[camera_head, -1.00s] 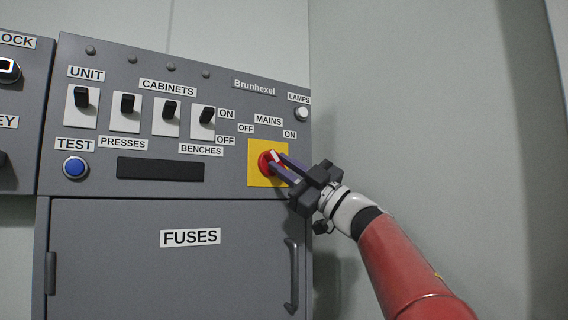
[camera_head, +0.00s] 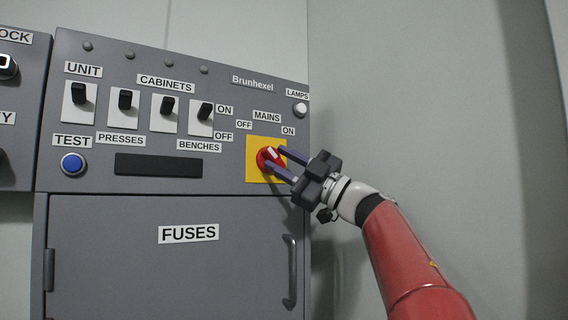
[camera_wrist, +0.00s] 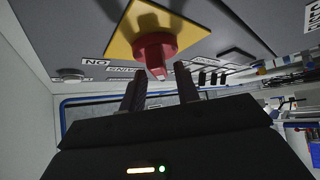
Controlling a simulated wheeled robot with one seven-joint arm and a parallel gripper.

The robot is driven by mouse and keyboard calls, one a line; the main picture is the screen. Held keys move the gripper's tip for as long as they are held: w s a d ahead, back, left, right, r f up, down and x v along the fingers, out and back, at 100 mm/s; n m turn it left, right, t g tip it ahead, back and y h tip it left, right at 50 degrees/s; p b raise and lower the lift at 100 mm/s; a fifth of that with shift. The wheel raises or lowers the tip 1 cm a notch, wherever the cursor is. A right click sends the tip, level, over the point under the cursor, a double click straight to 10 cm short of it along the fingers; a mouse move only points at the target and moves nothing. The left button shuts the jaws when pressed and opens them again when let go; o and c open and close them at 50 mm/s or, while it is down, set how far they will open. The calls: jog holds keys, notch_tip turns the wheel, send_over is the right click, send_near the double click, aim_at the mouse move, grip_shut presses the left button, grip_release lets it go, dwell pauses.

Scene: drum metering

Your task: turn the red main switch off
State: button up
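The red main switch (camera_head: 266,160) is a round knob with a white mark, on a yellow plate (camera_head: 253,174) at the right of the grey panel. The white mark appears to slant up and right, toward the ON label (camera_head: 289,131); the OFF label (camera_head: 244,125) is up and left. My gripper (camera_head: 275,157) is open, one finger on each side of the knob. In the wrist view the red knob (camera_wrist: 155,48) sits just beyond and between the fingertips (camera_wrist: 159,76), with gaps showing at both sides. The fingers partly hide the knob in the head view.
Several black toggle switches (camera_head: 170,105) and a blue TEST button (camera_head: 73,164) are left of the main switch. A lamps button (camera_head: 300,109) is above right. A FUSES door with a handle (camera_head: 290,272) lies below. A bare wall (camera_head: 430,110) stands to the right.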

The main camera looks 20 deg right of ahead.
jog(key=shift+o, duration=0.4)
jog(key=shift+d+f, duration=0.1)
jog(key=shift+s+d+f, duration=0.15)
jog(key=shift+d+f, duration=0.05)
jog(key=shift+d, duration=0.05)
jog(key=b+v, duration=0.2)
jog(key=v, duration=0.5)
jog(key=shift+r, duration=0.1)
